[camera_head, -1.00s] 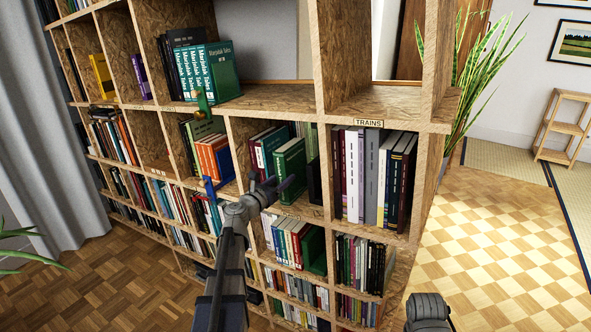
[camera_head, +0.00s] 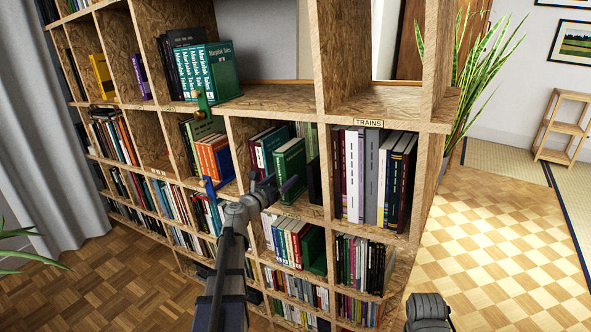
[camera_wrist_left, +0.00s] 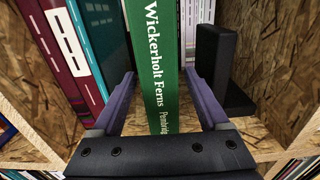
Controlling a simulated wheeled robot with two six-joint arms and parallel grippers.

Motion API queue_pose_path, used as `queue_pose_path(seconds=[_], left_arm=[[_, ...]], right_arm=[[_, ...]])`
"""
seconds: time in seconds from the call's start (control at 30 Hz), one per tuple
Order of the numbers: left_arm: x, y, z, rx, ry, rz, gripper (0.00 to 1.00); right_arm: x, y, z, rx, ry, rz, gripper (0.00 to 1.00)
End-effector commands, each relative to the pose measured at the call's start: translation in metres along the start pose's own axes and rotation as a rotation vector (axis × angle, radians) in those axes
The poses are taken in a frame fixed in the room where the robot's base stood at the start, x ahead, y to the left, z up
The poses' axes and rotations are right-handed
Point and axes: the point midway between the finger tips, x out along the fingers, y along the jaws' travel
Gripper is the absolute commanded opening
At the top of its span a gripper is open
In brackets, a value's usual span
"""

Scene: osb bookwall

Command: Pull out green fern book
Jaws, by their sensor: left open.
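The green fern book (camera_head: 291,166) stands upright in a bookcase compartment in the head view. Its spine (camera_wrist_left: 155,50) reads "Wickerholt Ferns" in the left wrist view. My left gripper (camera_head: 273,186) is open in front of this compartment. In the left wrist view its two purple fingers (camera_wrist_left: 158,82) lie on either side of the spine, with the book between them. The left finger is close to the book; I cannot tell if either finger touches it. The book's far end is hidden. My right gripper is not in view.
Maroon and teal books (camera_wrist_left: 68,40) stand left of the fern book, and a black bookend (camera_wrist_left: 220,70) stands to its right. A wooden divider (camera_head: 327,165) separates this compartment from the one under the TRAINS label (camera_head: 368,122). The checkered floor (camera_head: 490,235) at right is clear.

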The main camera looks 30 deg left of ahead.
Motion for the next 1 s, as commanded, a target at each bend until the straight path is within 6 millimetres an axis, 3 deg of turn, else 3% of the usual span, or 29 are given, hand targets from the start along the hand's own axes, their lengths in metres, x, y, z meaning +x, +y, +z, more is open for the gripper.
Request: queue_pose_path(seconds=[0.43, 0.7, 1.0], left_arm=[[0.018, 0.0, 0.0, -0.001, 0.0, -0.001, 0.78], [0.02, 0.0, 0.0, -0.001, 0.0, 0.0, 0.78], [0.02, 0.0, 0.0, -0.001, 0.0, 0.0, 0.46]], right_arm=[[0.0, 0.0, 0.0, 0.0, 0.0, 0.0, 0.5], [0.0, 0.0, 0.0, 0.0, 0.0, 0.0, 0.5], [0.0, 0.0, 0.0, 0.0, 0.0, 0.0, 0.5]])
